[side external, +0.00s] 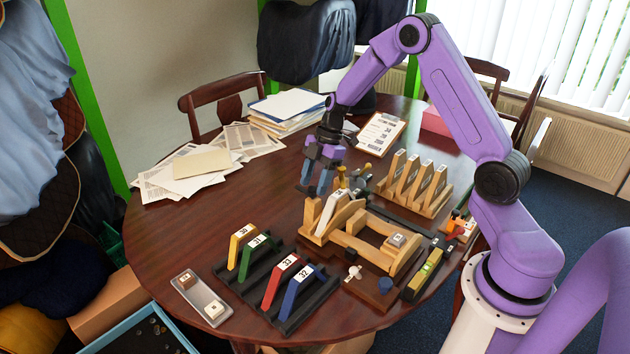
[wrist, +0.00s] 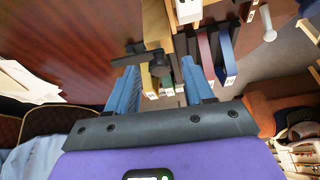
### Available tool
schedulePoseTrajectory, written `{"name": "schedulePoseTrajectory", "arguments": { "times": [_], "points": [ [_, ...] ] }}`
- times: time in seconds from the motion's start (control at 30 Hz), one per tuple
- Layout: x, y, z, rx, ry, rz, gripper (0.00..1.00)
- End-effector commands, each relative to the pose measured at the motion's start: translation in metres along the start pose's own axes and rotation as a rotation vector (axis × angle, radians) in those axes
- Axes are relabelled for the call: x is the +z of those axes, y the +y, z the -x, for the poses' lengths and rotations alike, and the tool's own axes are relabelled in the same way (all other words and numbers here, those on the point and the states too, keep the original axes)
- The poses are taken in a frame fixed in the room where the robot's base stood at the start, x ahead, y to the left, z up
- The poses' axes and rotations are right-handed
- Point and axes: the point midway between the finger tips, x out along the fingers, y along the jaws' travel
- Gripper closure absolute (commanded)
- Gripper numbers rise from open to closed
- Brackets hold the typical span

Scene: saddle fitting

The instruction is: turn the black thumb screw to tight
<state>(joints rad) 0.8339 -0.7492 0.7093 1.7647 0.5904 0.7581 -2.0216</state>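The black thumb screw (wrist: 161,69) shows in the wrist view as a dark knob at the end of the wooden fixture (wrist: 154,22). My gripper (wrist: 158,66) is open, with one blue finger on each side of the knob and visible gaps between. In the side view my gripper (side external: 313,190) points down at the back left end of the wooden fixture (side external: 351,243). I cannot make out the screw there. How tight it is cannot be told.
A black rack (side external: 290,318) with yellow, green, red and blue numbered pieces stands in front. A wooden rack (side external: 428,209) with several upright pieces is at right. Brass-coloured parts (side external: 342,178) stand close to my gripper. Papers (side external: 200,163) lie back left; the table between is clear.

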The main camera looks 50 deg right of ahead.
Motion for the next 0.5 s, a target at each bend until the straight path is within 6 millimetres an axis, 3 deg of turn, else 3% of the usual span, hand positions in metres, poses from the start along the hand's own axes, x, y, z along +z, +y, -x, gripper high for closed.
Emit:
{"name": "schedulePoseTrajectory", "arguments": {
  "times": [0.3,0.47,0.5],
  "points": [
    [0.0002,-0.0001,-0.0026,0.0,0.0,-0.001,0.48],
    [0.0001,-0.0001,-0.0024,0.0,0.0,-0.001,1.0],
    [0.0001,-0.0001,-0.0023,0.0,0.0,-0.001,1.0]
  ]
}}
